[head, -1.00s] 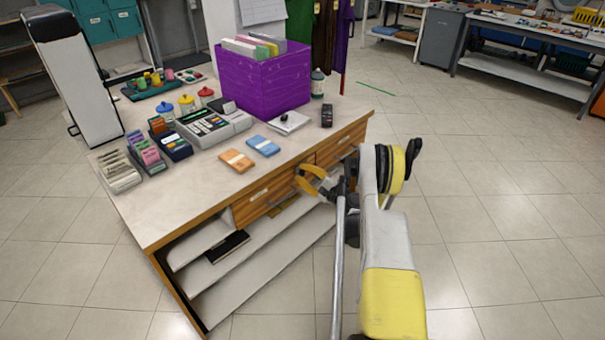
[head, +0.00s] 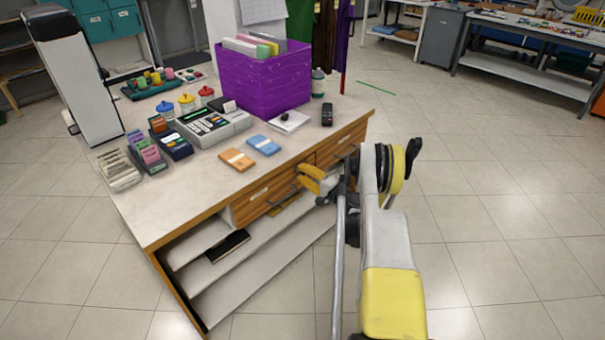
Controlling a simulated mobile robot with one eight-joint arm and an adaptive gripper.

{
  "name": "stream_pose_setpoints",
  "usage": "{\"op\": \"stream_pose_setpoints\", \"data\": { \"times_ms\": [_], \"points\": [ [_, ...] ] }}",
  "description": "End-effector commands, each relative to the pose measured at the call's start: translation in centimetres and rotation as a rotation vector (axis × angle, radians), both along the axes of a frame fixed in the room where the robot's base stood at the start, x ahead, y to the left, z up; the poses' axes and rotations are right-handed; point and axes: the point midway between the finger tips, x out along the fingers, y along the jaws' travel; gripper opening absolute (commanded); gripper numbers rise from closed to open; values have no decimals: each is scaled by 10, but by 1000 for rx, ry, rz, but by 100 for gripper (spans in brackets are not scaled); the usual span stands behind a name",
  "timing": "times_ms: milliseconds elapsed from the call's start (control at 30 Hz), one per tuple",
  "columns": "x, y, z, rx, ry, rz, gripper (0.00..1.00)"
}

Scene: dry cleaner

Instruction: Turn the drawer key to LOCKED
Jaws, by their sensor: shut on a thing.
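The wooden drawer fronts run along the counter's front, with a left drawer (head: 262,196) and a right drawer (head: 345,142). My gripper (head: 303,180), with yellow-orange fingers, is at the drawer fronts near where the two drawers meet. Its fingers are closed together, shut on the drawer key. The key itself is hidden behind the fingers, so its position cannot be read. No LOCKED mark is legible from here.
The counter top (head: 185,205) carries a purple file box (head: 262,82), a cash register (head: 212,122), orange and blue packets, and a dark handset (head: 327,115). Open shelves (head: 255,270) lie below the drawers. The tiled floor on the right is clear.

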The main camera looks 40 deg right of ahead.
Motion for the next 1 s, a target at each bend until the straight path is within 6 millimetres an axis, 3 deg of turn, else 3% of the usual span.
{"op": "stream_pose_setpoints", "data": {
  "times_ms": [300, 333, 400, 767, 967, 1000],
  "points": [
    [0, 0, 2, 1, -2, 0, 0],
    [0, 0, 2, 1, -2, 0, 31],
    [0, 0, 1, 1, -2, 0, 49],
    [0, 0, 5, 1, -1, 0, 49],
    [0, 0, 39, 2, -2, 0, 49],
    [0, 0, 48, 2, -3, 0, 59]
  ]
}}
